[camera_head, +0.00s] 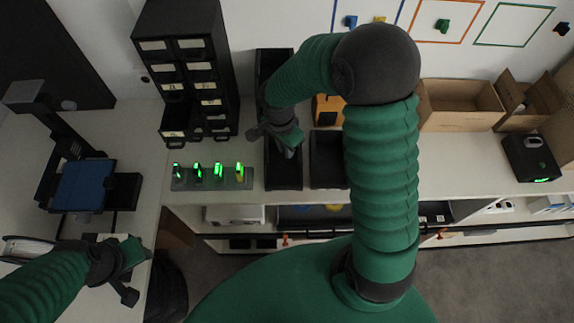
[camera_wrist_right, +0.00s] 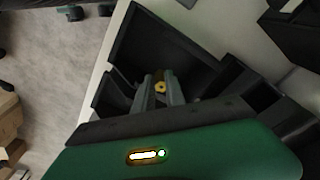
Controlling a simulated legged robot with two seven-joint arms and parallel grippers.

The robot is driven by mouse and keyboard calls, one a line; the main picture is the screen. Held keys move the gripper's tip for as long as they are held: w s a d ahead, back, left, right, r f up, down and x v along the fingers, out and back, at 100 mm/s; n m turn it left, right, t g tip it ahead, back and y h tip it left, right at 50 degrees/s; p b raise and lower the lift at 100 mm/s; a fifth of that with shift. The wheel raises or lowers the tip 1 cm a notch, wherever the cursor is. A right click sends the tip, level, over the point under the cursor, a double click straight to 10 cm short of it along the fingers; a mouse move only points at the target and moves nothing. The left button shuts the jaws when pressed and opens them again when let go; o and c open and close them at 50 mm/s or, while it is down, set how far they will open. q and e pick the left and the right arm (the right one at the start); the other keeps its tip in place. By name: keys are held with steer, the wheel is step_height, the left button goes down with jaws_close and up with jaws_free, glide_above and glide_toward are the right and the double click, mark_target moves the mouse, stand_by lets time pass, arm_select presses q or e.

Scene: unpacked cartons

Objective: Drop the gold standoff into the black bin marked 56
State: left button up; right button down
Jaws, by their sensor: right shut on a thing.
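The gold standoff (camera_wrist_right: 160,87) is a small hexagonal piece with a hole, pinched between the fingertips of my right gripper (camera_wrist_right: 159,92). In the head view my right gripper (camera_head: 290,150) points down over a long black bin (camera_head: 284,182), and the standoff cannot be made out there. The wrist view shows the black bin (camera_wrist_right: 150,38) below the fingers, with the standoff above its inside. No number 56 is readable on any bin. My left gripper (camera_head: 130,258) is at the lower left, over the side table, and its finger gap is not clear.
Another black bin (camera_head: 328,160) stands right beside the first. A dark drawer cabinet (camera_head: 190,70) and a grey rack with green-lit pieces (camera_head: 212,178) are to the left. Open cartons (camera_head: 460,105) and a black box (camera_head: 530,158) are at the right.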

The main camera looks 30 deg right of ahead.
steer(key=shift+a+r, duration=0.15)
steer(key=shift+a, duration=0.1)
steer(key=c, duration=1.4)
jaws_free()
steer(key=shift+s+a, duration=0.1)
steer(key=shift+o, duration=0.5)
steer(key=shift+d, duration=0.8)
step_height(320, 180, up, 16)
steer(key=a, duration=0.1)
steer(key=shift+a+r+b, duration=0.15)
steer(key=shift+a+b, duration=0.1)
steer(key=shift+b, duration=0.15)
steer(key=shift+a, duration=0.15)
